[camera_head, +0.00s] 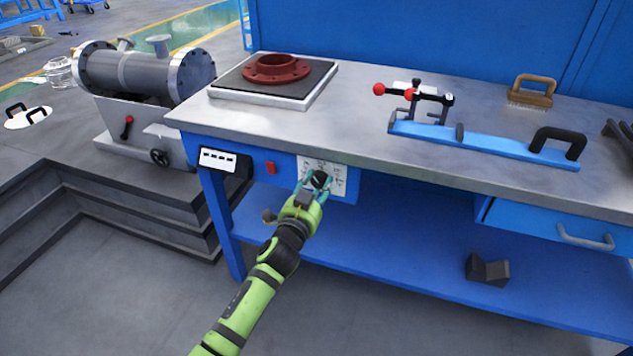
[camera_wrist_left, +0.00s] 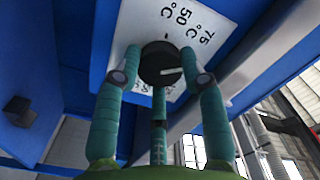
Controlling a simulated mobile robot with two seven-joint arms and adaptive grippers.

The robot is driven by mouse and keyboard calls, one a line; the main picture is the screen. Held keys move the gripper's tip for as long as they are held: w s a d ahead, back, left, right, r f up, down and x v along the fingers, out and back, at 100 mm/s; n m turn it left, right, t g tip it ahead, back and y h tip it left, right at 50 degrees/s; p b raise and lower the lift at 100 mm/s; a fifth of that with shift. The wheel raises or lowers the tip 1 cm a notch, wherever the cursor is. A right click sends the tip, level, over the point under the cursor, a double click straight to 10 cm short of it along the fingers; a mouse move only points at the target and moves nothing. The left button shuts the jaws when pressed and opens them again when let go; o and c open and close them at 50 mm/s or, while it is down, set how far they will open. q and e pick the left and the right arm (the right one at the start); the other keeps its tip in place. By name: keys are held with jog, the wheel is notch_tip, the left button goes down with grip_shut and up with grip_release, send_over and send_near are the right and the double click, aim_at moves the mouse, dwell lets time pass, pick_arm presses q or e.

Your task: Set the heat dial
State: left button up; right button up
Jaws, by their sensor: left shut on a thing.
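The heat dial (camera_head: 320,179) is a black round knob on a white panel (camera_head: 338,187) at the front of the workbench. In the left wrist view the dial (camera_wrist_left: 161,62) has a light pointer mark, and the panel (camera_wrist_left: 210,20) shows 50 °C and 75 °C; other markings are partly hidden. My left gripper (camera_head: 316,186) is shut on the dial; in the left wrist view its teal fingers (camera_wrist_left: 160,75) sit around the knob. My right gripper is not in view.
A red switch (camera_head: 271,168) and a small display (camera_head: 217,160) are left of the panel. On the bench (camera_head: 340,118) are a red flange (camera_head: 276,69) on a dark plate, a blue clamp fixture (camera_head: 480,142) and a brush (camera_head: 531,92). A lower shelf (camera_head: 420,250) runs below.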

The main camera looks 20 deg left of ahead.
pick_arm(q)
jog(key=m, duration=0.3)
jog(key=shift+r+m+p, duration=0.1)
jog(key=shift+m+p, duration=0.2)
jog(key=shift+m, duration=1.7)
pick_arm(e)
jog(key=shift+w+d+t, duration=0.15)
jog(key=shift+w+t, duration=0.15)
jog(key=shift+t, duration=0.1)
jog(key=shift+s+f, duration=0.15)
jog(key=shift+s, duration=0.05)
pick_arm(q)
jog(key=o, duration=1.1)
jog(key=shift+o, duration=0.2)
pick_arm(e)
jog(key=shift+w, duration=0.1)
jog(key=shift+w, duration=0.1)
pick_arm(q)
jog(key=s, duration=1.2)
jog(key=shift+a, duration=0.25)
